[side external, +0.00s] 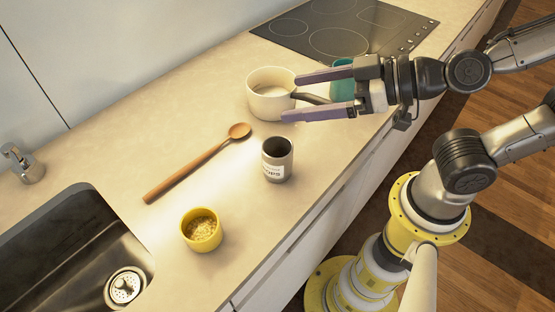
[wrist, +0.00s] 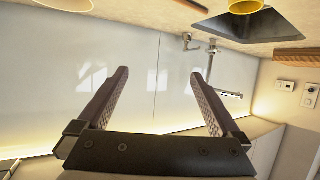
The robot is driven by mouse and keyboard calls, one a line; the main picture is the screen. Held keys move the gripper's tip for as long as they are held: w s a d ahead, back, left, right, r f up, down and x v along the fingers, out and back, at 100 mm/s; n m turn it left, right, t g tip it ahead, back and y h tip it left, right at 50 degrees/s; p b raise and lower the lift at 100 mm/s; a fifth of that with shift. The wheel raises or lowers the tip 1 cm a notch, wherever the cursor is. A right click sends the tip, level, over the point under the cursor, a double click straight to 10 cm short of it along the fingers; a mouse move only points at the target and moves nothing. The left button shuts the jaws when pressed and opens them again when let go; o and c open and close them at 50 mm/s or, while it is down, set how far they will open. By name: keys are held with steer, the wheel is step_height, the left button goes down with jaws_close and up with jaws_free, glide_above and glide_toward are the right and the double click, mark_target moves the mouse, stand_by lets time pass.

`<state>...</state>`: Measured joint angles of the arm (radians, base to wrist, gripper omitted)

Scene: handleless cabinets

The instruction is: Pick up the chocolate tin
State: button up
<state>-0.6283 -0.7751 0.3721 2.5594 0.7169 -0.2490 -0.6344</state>
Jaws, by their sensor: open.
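A small grey cylindrical can with a white label (side external: 277,160) stands upright on the counter in the side external view. Its dark top looks open. It is the only tin-like thing I see, but its label is too small to read fully. My gripper (side external: 292,98) is open, above and behind the can in the picture, with its fingers pointing left. The fingers overlap the white pot's dark handle, and I cannot tell whether they touch it. In the wrist view my gripper (wrist: 160,74) shows two spread fingers with nothing between them. I cannot identify the can there.
The white pot (side external: 263,101) stands near my fingertips, a teal object (side external: 343,91) partly behind them. A wooden spoon (side external: 196,164) and yellow bowl (side external: 202,231) lie left of the can. The sink (side external: 75,250) is at lower left, the hob (side external: 335,30) behind. Counter around the can is clear.

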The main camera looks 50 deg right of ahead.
mark_target(291, 160)
step_height(291, 160, down, 16)
steer(key=shift+r, duration=0.1)
steer(key=shift+x, duration=2.5)
steer(key=c, duration=1.5)
